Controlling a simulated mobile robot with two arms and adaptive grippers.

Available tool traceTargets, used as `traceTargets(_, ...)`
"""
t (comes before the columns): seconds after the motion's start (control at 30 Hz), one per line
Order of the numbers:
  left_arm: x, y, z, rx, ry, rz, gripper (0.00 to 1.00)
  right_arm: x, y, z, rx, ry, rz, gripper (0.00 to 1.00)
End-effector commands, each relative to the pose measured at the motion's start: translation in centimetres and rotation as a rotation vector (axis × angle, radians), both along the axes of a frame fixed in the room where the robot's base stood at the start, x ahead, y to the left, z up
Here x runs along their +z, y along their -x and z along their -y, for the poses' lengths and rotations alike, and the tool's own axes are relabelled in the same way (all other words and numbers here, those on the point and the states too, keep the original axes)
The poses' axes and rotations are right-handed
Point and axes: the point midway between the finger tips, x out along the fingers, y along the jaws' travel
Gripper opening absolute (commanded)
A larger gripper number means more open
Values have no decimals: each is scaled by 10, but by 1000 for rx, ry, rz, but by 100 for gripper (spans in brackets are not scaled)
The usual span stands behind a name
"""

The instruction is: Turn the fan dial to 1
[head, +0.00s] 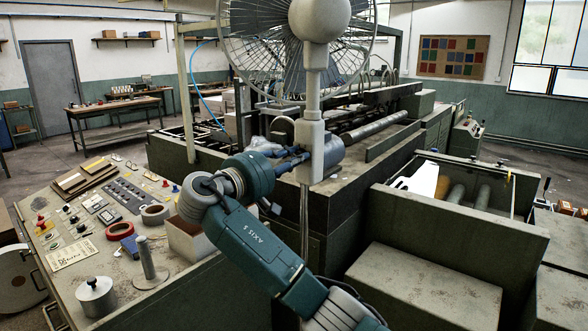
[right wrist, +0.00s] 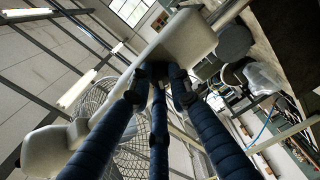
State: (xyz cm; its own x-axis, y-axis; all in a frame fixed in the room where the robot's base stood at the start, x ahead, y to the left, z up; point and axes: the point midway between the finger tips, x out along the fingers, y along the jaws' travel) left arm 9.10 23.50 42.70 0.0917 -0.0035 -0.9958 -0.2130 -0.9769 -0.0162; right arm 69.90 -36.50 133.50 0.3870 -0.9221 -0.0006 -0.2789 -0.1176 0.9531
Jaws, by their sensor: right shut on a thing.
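A standing fan (head: 313,85) rises in front of the machine, with a round wire cage, a ball-shaped motor housing and a pale post that widens into a control box. My right gripper (head: 302,157) reaches the left side of this box from below left. In the right wrist view its dark blue fingers (right wrist: 160,72) come together against the beige box (right wrist: 188,42) and are shut on a part there. The fan dial is hidden by the fingers, so its setting cannot be read. My left gripper is not in view.
A control desk (head: 125,265) at the left holds tape rolls, a metal pot (head: 96,296), a spindle (head: 147,260) and an open box (head: 190,240). The large machine (head: 270,185) stands close behind the fan. A grey cabinet (head: 425,285) fills the lower right.

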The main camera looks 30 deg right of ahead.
Motion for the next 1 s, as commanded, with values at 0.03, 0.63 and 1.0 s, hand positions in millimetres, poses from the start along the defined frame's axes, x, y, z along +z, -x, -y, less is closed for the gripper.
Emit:
traceTargets(0.03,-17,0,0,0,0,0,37,-8,0,-1,2,-17,38,0)
traceTargets(0.63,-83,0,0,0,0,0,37,-4,-1,-1,1,-192,453,0)
traceTargets(1.0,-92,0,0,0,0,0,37,-1,0,0,0,-231,547,0)
